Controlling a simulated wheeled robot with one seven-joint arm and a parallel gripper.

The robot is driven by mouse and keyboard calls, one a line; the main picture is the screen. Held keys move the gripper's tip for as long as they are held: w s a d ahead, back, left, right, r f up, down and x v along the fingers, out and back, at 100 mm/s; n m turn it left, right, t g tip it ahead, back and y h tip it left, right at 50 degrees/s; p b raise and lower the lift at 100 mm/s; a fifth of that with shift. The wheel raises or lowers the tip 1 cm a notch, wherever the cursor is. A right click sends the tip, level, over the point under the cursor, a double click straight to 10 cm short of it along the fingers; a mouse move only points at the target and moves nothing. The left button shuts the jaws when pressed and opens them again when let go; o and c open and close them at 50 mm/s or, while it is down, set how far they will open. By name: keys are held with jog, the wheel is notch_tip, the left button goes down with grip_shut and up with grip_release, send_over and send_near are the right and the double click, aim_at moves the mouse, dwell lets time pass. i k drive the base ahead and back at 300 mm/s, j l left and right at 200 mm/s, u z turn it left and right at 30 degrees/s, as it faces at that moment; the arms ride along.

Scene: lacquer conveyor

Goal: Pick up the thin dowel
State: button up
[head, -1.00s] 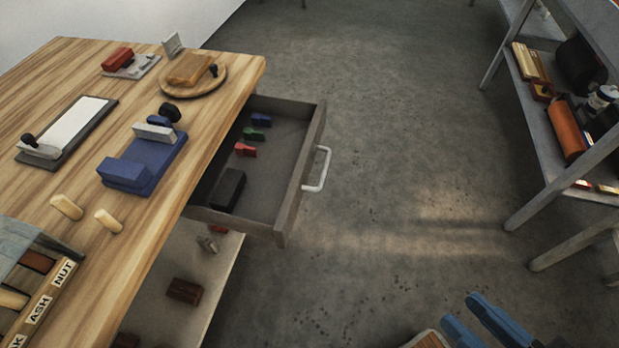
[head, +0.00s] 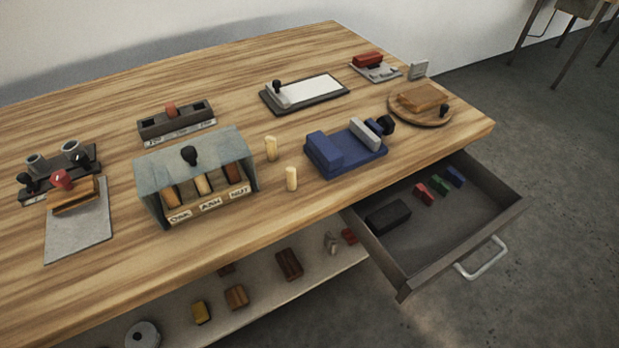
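Two pale wooden dowels stand upright on the workbench (head: 330,205) in the head view, between the grey-roofed box and the blue vise-like block. The front dowel (head: 291,178) stands nearer the bench's front edge and looks slightly slimmer. The back dowel (head: 271,148) stands a little behind it and to the left, and looks slightly thicker. The two are apart, and nothing covers them. My gripper is not in view now.
The labelled box (head: 195,155) stands left of the dowels and the blue block (head: 335,155) stands right of them. An open drawer (head: 455,235) juts out at front right. A lower shelf (head: 265,285) holds small blocks. The bench before the dowels is clear.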

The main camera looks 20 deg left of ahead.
aim_at(291, 172)
jog(key=i+j+u, duration=0.15)
jog(key=u, duration=0.5)
jog(key=k+l+u, duration=0.1)
jog(key=u, duration=0.15)
jog(key=l, duration=0.05)
